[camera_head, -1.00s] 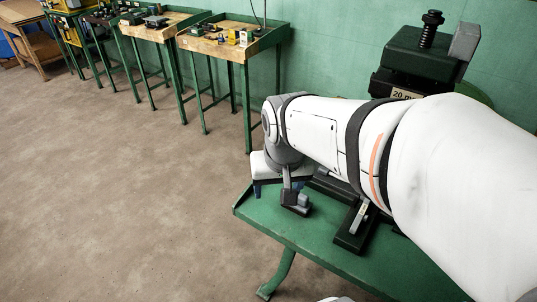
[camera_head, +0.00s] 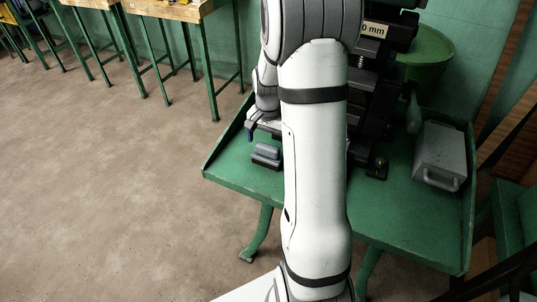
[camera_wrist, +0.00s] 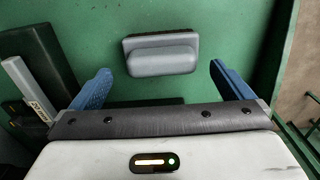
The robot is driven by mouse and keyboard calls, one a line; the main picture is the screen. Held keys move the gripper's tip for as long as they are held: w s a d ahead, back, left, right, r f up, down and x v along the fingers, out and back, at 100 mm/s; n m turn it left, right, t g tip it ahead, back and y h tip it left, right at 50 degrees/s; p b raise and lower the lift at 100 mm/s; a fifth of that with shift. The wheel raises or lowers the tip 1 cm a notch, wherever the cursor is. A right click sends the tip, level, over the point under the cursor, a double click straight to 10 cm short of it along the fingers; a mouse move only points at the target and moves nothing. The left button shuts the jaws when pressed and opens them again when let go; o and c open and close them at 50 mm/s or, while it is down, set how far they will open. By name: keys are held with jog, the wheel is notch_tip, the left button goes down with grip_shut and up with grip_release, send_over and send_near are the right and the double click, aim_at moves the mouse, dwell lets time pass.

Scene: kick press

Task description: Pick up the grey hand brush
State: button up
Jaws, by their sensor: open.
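The grey hand brush (camera_head: 267,153) lies on the green table (camera_head: 232,178) near its left edge. It is a grey rounded block on a darker base. In the wrist view the brush (camera_wrist: 161,55) lies crosswise at upper middle, between and slightly beyond the tips of my gripper's (camera_wrist: 161,74) two blue fingers. The fingers are wide open with nothing between them.
The black press (camera_head: 375,120) stands behind my arm. A grey box with a handle (camera_head: 440,155) sits at the table's right, with a green bin (camera_head: 425,55) behind. In the wrist view a black base with a light bar (camera_wrist: 27,88) is left of my gripper.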

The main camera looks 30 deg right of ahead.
aim_at(267, 146)
notch_tip(267, 146, down, 5)
jog(key=shift+a+f, duration=0.1)
jog(key=shift+a, duration=0.05)
jog(key=shift+c, duration=0.2)
jog(key=c, duration=0.7)
notch_tip(267, 146, up, 10)
jog(key=shift+r, duration=0.1)
jog(key=o, duration=0.5)
jog(key=c, duration=0.4)
